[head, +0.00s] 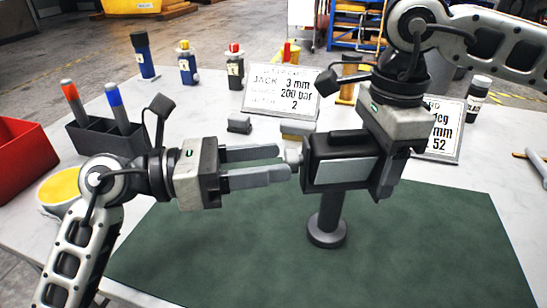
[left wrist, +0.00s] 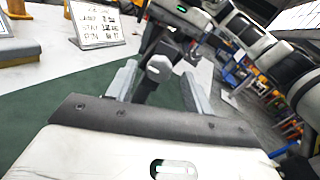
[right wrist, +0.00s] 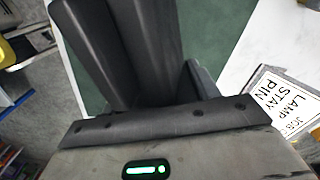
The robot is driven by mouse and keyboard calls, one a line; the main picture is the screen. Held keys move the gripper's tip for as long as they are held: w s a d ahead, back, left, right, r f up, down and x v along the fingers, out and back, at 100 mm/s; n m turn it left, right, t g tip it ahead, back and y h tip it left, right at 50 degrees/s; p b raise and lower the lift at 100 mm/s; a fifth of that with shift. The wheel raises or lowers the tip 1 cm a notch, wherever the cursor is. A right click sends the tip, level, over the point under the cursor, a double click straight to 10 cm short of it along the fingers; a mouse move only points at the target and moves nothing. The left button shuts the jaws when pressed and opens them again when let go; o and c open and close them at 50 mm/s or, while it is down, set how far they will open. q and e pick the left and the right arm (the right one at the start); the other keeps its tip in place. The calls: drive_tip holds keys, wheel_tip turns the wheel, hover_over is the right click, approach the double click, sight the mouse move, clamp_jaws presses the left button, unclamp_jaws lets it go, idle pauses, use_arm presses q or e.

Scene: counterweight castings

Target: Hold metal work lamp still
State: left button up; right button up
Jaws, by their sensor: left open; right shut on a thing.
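The metal work lamp (head: 335,172) is a dark box with a pale front panel, a grey stem and a round foot over the green mat (head: 220,245). A light knob (head: 293,157) sticks out of its left side. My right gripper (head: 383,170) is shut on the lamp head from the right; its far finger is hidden. The lamp's dark body (right wrist: 145,45) fills the middle of the right wrist view. My left gripper (head: 278,162) is open, with its fingertips close to the knob. In the left wrist view the knob (left wrist: 160,68) shows between the fingers; contact is unclear.
Behind the lamp stand a placard (head: 281,93), several bottles and a small grey block (head: 239,123). A second placard (head: 440,135) is at right. A black holder (head: 103,138) with two markers and a red bin (head: 22,155) are at left. The front mat is clear.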

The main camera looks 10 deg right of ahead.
use_arm(q)
drive_tip(key=shift+d, duration=0.8)
drive_tip(key=c, duration=1)
